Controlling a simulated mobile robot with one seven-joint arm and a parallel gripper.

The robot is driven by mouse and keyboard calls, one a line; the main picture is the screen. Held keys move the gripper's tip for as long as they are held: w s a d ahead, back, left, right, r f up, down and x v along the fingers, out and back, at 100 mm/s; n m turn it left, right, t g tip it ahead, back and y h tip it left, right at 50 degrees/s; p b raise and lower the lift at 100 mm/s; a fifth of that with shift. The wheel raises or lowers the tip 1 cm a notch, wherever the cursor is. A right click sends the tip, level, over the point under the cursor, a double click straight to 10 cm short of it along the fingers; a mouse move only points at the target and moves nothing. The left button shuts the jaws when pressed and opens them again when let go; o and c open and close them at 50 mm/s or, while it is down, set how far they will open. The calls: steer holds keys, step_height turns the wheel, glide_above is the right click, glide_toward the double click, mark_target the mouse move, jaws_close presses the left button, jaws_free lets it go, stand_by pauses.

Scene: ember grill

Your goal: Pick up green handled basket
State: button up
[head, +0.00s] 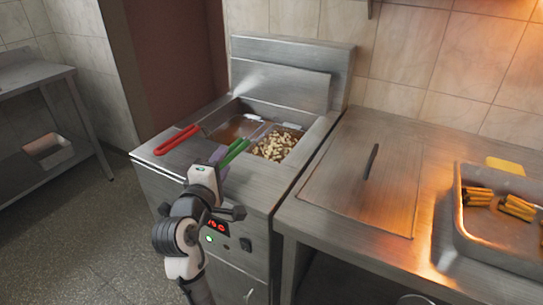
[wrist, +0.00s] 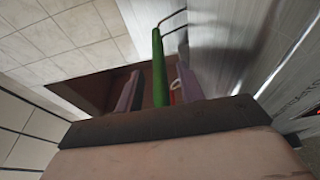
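The green handle (head: 236,149) sticks out toward me over the fryer's front edge. It belongs to the right-hand basket (head: 277,146), which sits in the fryer well full of pale chunks of food. My gripper (head: 217,157) is at the near end of this handle. In the wrist view the green handle (wrist: 159,62) runs between the two purple fingers of my gripper (wrist: 158,76). The fingers stand apart, with a gap visible on each side of the handle. Contact with the handle is not evident. The basket itself is not clearly seen in the wrist view.
A red handle (head: 178,139) lies left of the green one, by the left fryer well (head: 237,129) of brown oil. A steel counter with a lid (head: 365,175) stands to the right. A tray (head: 490,240) of browned sticks sits farther right.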

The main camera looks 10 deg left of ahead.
steer(key=shift+w, duration=0.35)
jaws_close()
steer(key=shift+r, duration=0.15)
step_height(320, 180, up, 28)
steer(key=p, duration=0.1)
stand_by(0.8)
